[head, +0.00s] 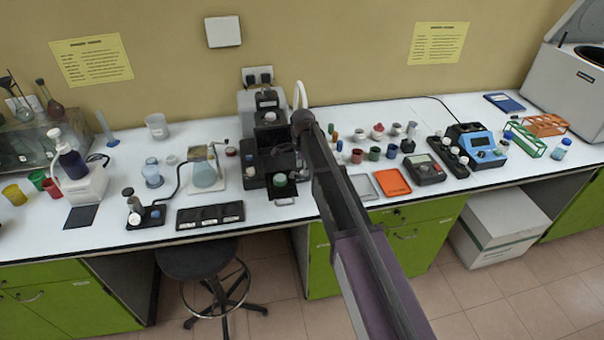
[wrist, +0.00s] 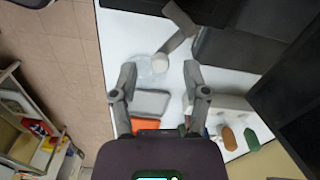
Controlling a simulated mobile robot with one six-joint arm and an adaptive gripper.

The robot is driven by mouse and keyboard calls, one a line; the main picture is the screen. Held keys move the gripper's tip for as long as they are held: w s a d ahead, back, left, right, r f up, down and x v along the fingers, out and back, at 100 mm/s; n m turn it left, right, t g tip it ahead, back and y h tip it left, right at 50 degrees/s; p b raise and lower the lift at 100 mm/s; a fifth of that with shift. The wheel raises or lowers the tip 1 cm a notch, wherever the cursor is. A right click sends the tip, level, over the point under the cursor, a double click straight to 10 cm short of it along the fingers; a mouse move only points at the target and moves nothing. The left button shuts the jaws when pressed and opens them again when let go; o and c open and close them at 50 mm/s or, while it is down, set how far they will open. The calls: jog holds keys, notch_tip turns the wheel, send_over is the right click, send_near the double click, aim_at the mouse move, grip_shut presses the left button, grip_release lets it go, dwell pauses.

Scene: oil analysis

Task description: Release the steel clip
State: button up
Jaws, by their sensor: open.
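My gripper (wrist: 159,67) is open in the wrist view, one finger on each side of a gap. Between and just beyond the fingertips is a grey angled piece (wrist: 178,44) with a pale round end (wrist: 161,62). I cannot tell whether this is the steel clip or whether a finger touches it. A clear, faint shape lies beside the round end. In the head view my arm reaches over the bench to a dark apparatus (head: 268,140). The arm covers part of that area, and I cannot make out the clip there.
A grey tray (wrist: 152,102) and an orange tray (head: 390,182) lie right of the apparatus in the head view. Several small coloured jars stand behind them. A flask on a stand (head: 204,172) is to the left. A black stool (head: 197,258) stands in front.

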jog(key=shift+f, duration=0.4)
grip_shut()
jog(key=shift+w+d+n, duration=0.1)
jog(key=shift+w+n, duration=0.1)
jog(key=shift+n, duration=0.45)
jog(key=shift+w+n, duration=0.2)
jog(key=shift+n, duration=0.45)
grip_release()
